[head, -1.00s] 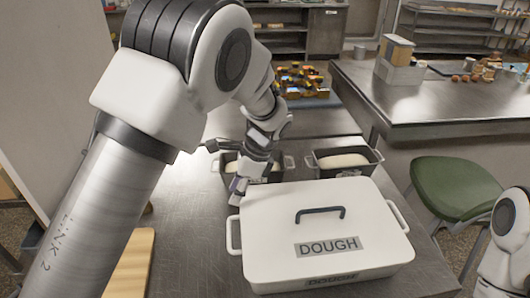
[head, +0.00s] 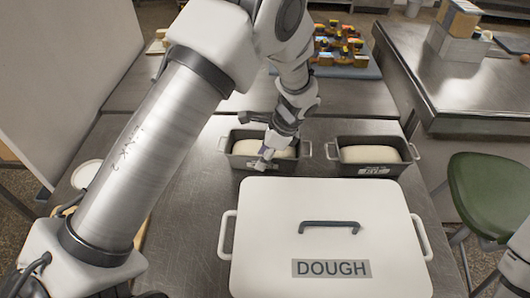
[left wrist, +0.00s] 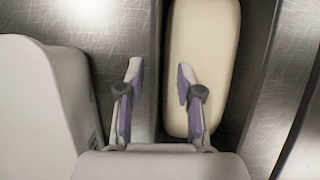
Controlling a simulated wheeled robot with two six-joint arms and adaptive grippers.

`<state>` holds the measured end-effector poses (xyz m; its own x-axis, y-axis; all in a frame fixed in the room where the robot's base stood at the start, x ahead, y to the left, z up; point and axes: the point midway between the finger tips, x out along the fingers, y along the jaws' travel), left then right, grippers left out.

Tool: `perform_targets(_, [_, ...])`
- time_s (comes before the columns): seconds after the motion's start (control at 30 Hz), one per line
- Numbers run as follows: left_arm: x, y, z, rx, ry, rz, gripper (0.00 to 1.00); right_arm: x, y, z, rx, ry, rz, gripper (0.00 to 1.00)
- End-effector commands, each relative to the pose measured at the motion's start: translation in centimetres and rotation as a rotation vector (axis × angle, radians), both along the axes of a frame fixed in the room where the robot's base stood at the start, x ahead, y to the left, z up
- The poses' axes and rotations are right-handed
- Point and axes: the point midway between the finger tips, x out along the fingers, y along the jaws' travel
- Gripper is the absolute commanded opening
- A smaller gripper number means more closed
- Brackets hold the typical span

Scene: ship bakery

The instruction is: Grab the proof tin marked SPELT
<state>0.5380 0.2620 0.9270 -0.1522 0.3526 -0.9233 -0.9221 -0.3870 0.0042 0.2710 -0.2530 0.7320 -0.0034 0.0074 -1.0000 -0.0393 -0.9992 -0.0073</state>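Two dark loaf tins with pale dough stand side by side on the steel table behind the white DOUGH box. The left tin (head: 235,161) has a front label partly hidden by my gripper, and I cannot read it. The right tin (head: 338,166) has a small label that seems to read RYE. My left gripper (head: 269,158) is over the front of the left tin. In the left wrist view its purple-padded fingers (left wrist: 160,98) are open, with a tin's dark wall (left wrist: 155,60) showing between them and dough under the right finger. I cannot tell whether they touch it. My right gripper is out of view.
The white lidded DOUGH box (head: 265,225) fills the table's front, close to the tins; its side shows in the left wrist view (left wrist: 40,100). A blue mat (head: 365,73) with small jars lies behind. A green stool (head: 485,195) stands at the right.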

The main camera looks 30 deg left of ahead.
Motion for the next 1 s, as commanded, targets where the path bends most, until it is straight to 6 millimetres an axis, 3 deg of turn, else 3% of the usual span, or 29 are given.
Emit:
perform_targets(0.2, [0.0,0.1,-0.2,0.001,-0.001,0.001,0.36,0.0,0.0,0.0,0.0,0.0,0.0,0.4])
perform_targets(0.3, [0.0,0.1,-0.2,0.001,-0.001,0.001,0.0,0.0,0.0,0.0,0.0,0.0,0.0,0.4])
perform_targets(0.83, [-0.1,0.1,-0.1,0.0,0.001,0.0,0.0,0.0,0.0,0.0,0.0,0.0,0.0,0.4])
perform_targets(1.0, [0.0,0.1,1.7,0.0,-0.002,0.001,0.0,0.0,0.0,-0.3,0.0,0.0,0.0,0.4])
